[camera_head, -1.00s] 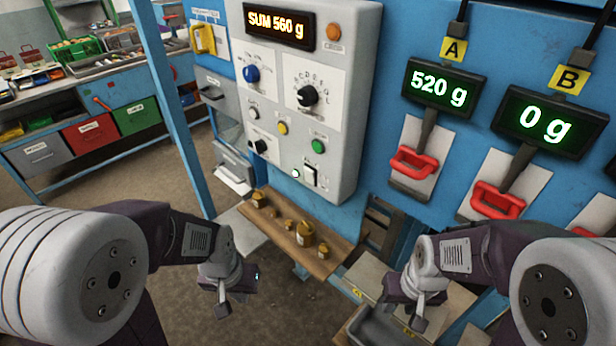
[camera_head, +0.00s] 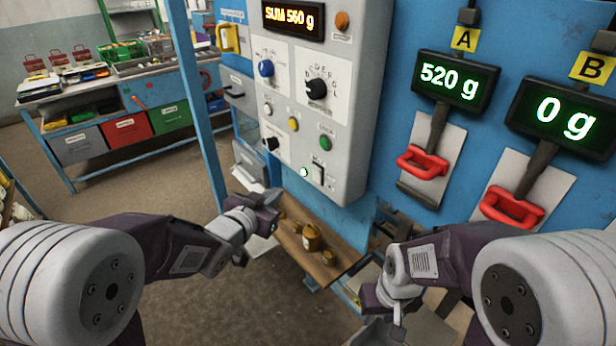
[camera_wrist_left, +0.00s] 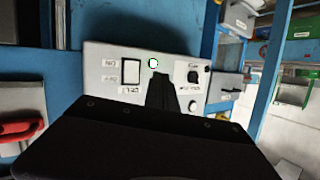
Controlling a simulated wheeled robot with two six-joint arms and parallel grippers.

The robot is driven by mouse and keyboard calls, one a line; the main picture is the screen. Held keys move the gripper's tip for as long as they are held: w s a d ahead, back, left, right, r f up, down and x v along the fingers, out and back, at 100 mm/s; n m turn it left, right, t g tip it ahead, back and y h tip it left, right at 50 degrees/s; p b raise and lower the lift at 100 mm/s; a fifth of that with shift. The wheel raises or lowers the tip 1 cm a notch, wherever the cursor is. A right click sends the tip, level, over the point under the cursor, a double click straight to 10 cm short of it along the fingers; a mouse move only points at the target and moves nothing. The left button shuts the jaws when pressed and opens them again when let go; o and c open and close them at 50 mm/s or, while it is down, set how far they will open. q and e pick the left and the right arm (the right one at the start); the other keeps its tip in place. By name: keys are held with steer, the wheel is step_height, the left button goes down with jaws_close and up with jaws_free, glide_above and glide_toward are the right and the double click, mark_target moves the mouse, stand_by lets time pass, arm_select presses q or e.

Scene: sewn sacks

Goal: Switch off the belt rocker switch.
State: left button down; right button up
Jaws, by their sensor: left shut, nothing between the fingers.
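The belt rocker switch (camera_head: 318,175) is a small white rocker low on the grey control panel (camera_head: 356,150). A lit white-green lamp (camera_head: 303,172) sits just left of it. In the left wrist view the rocker (camera_wrist_left: 131,71) shows as a white rectangle in a dark frame, beside the lit lamp (camera_wrist_left: 153,63). My left gripper (camera_head: 274,200) is shut and empty, below and left of the rocker, apart from it in the head view. In its wrist view the shut fingers (camera_wrist_left: 160,88) point at the panel between rocker and black knob. My right gripper (camera_head: 398,325) hangs low; its jaws are unclear.
Green button (camera_head: 325,143), yellow button (camera_head: 293,124) and black selector knob (camera_head: 271,144) sit near the rocker. Brass weights (camera_head: 311,238) stand on a wooden shelf (camera_head: 290,240) below. Red handles (camera_head: 422,162) hang to the right.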

mark_target(312, 171)
arm_select(q)
steer(key=shift+w+a+f, duration=0.1)
steer(key=w+d+r, duration=0.1)
steer(key=w+d, duration=0.4)
steer(key=d, duration=0.2)
steer(key=shift+d+p, duration=0.15)
steer(key=shift+p, duration=0.25)
steer(key=shift+r, duration=0.1)
stand_by(1.9)
steer(key=shift+w+d, duration=0.25)
steer(key=shift+d, duration=0.1)
steer(key=shift+w+d+r, duration=0.1)
steer(key=shift+w+d, duration=0.1)
steer(key=shift+d, duration=0.05)
stand_by(0.7)
